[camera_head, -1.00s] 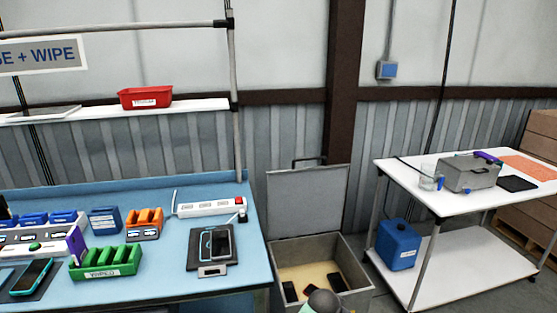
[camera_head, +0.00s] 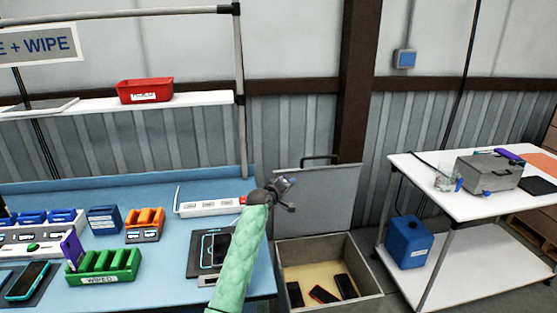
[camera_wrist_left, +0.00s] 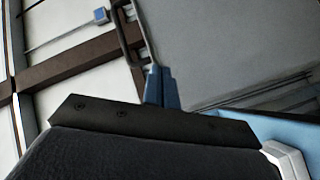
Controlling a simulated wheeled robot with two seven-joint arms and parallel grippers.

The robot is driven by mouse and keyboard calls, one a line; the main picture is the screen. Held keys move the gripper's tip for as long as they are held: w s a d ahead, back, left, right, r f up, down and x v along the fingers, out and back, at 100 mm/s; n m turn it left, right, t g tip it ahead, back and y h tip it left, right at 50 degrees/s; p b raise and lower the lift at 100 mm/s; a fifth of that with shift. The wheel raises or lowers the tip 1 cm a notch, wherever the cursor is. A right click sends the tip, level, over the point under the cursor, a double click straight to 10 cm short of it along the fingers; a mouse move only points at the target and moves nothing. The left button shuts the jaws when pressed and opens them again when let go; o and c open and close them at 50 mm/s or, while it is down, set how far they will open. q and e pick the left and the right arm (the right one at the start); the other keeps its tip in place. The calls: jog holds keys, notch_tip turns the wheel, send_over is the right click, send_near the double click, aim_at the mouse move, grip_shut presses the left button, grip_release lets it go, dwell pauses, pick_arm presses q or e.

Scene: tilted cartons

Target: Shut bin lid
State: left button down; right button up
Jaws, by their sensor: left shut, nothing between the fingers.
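The grey bin (camera_head: 372,293) stands on the floor between the blue table and the white cart. Its lid (camera_head: 335,200) stands upright and open at the back, with a dark handle (camera_head: 320,159) on its top edge. Several phones lie inside on a tan bottom. My left gripper (camera_head: 290,184) is in front of the lid's upper left part, below the handle. In the left wrist view its blue fingers (camera_wrist_left: 160,88) are together and empty, with the handle (camera_wrist_left: 128,30) close beyond the tips. I cannot tell whether they touch it. My right gripper is not in view.
The blue table (camera_head: 165,290) at left holds a green rack (camera_head: 104,266), a power strip (camera_head: 210,206) and phones. The white cart (camera_head: 440,205) at right carries a grey box (camera_head: 488,174) and a blue canister (camera_head: 409,242). A red tray (camera_head: 145,90) sits on the shelf.

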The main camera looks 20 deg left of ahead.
aim_at(295, 170)
pick_arm(q)
jog(key=shift+w+a+r+n+t+y+p, duration=0.3)
jog(key=shift+w+r+n+t+p, duration=0.25)
jog(key=shift+w+n, duration=0.9)
jog(key=shift+w+a+r+n+t+y+p, duration=0.15)
jog(key=shift+w+a+r+n+t+p, duration=0.4)
jog(key=shift+w, duration=1.45)
jog(key=shift+w+a+r+n+t+y+p, duration=0.1)
jog(key=shift+w+r+n+t+y+p, duration=0.15)
jog(key=shift+w+r+n+p, duration=0.95)
jog(key=shift+w+f+b, duration=0.4)
jog(key=shift+w+b, duration=0.05)
jog(key=shift+w, duration=0.05)
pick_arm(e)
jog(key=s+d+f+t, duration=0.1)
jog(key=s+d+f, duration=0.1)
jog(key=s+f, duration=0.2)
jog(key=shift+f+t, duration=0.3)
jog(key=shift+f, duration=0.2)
